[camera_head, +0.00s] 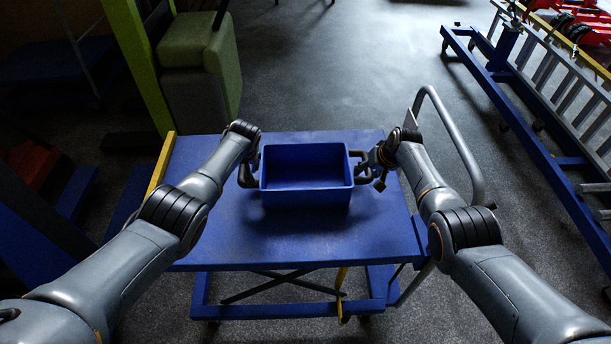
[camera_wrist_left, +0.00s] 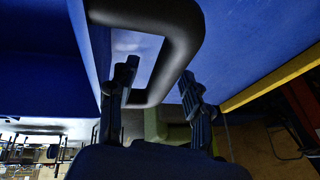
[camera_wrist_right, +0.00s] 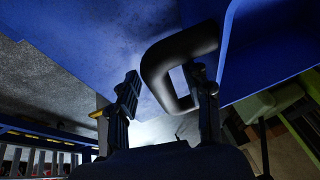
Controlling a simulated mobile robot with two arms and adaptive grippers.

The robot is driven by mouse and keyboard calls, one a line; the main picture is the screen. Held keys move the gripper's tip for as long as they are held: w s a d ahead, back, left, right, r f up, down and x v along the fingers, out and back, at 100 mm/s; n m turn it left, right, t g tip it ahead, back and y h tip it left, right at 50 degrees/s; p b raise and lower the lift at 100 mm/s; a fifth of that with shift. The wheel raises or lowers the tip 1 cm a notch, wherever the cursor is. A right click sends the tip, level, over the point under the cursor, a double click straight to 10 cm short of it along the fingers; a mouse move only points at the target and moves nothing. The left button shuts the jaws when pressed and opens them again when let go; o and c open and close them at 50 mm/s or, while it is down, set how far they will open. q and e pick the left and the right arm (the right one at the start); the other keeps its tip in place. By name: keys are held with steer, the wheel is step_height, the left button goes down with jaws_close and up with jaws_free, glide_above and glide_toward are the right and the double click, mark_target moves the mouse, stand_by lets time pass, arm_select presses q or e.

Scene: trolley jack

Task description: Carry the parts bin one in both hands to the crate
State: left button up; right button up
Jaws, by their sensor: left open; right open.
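The parts bin (camera_head: 305,190) is an open, empty blue box. It rests on the blue top of the trolley (camera_head: 230,235). Its black left handle (camera_wrist_left: 182,45) shows in the left wrist view, its right handle (camera_wrist_right: 160,72) in the right wrist view. My left gripper (camera_wrist_left: 157,75) is open, one finger at the handle's opening and the other on its outer side. My right gripper (camera_wrist_right: 164,74) is open in the same way around the right handle. In the head view the left fingers are mostly hidden by my arm; the right gripper (camera_head: 375,166) shows beside the bin.
A grey push handle (camera_head: 462,140) rises at the trolley's right side. A blue frame rack with a ladder (camera_head: 565,90) stands further right. A green-and-grey padded block (camera_head: 200,60) and a green post (camera_head: 138,60) stand behind left. Grey floor (camera_head: 330,60) beyond the trolley is clear.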

arm_select(q)
jaws_close()
arm_select(e)
jaws_close()
arm_select(q)
steer(key=shift+w+r, duration=0.1)
steer(key=shift+r, duration=0.05)
arm_select(e)
steer(key=shift+w+r, duration=0.1)
steer(key=shift+r, duration=0.05)
